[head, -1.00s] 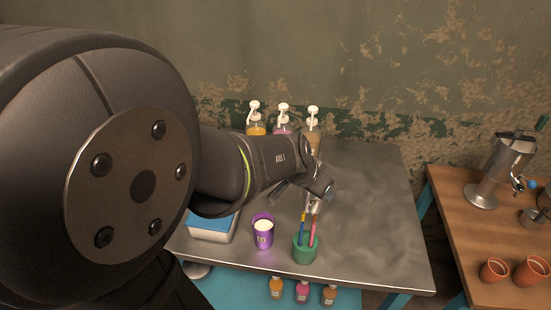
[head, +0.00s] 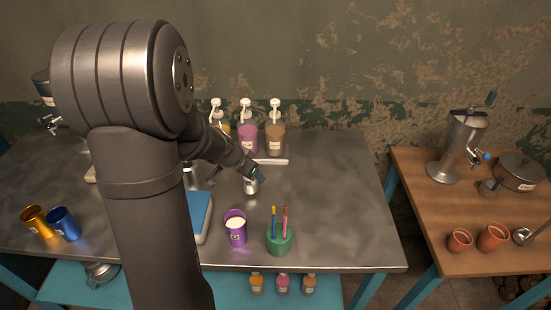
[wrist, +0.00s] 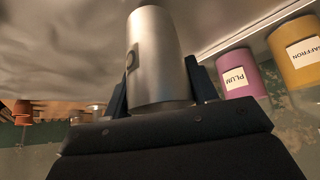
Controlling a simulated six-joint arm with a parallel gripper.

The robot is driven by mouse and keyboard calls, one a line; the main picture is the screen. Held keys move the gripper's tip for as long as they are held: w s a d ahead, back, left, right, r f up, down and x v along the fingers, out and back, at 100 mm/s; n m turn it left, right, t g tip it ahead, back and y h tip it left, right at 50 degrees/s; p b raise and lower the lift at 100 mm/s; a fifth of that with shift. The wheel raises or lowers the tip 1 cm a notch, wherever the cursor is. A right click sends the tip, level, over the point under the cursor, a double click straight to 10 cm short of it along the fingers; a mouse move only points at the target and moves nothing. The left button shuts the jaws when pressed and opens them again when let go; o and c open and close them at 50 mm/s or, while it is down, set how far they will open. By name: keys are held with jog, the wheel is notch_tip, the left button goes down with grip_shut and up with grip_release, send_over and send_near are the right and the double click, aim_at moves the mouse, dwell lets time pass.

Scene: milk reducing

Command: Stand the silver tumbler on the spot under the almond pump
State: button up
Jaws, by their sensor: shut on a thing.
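The silver tumbler (head: 251,187) is held by my gripper (wrist: 158,85); in the wrist view the tumbler (wrist: 155,50) sits between the two dark fingers. In the head view it looks roughly upright, in front of the pump row; I cannot tell whether its base touches the table. The brown pump bottle (head: 275,139), the right one of three, seems to be the almond one; its label is unreadable. The plum pump (head: 248,138) is beside it, and the saffron pump (wrist: 298,52) shows in the wrist view. No marked spot can be made out under the brown pump.
A purple cup with white contents (head: 236,231) and a green pot of brushes (head: 280,241) stand at the front edge. A blue-topped box (head: 199,213) is left of them. The metal table (head: 340,200) is clear at right.

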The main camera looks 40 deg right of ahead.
jog(key=d, duration=0.3)
jog(key=w+d, duration=0.1)
jog(key=d, duration=0.5)
jog(key=shift+w+d, duration=0.2)
jog(key=shift+d, duration=0.15)
jog(key=d, duration=0.2)
jog(key=shift+w+d, duration=0.2)
jog(key=shift+d, duration=0.15)
jog(key=shift+a+f, duration=0.1)
jog(key=shift+f, duration=0.55)
jog(key=shift+f, duration=0.15)
jog(key=o, duration=1.1)
jog(key=shift+f, duration=0.1)
jog(key=shift+a+r, duration=0.1)
jog(key=shift+r, duration=0.2)
jog(key=v, duration=1.1)
jog(key=shift+a+r, duration=0.15)
jog(key=shift+r, duration=0.15)
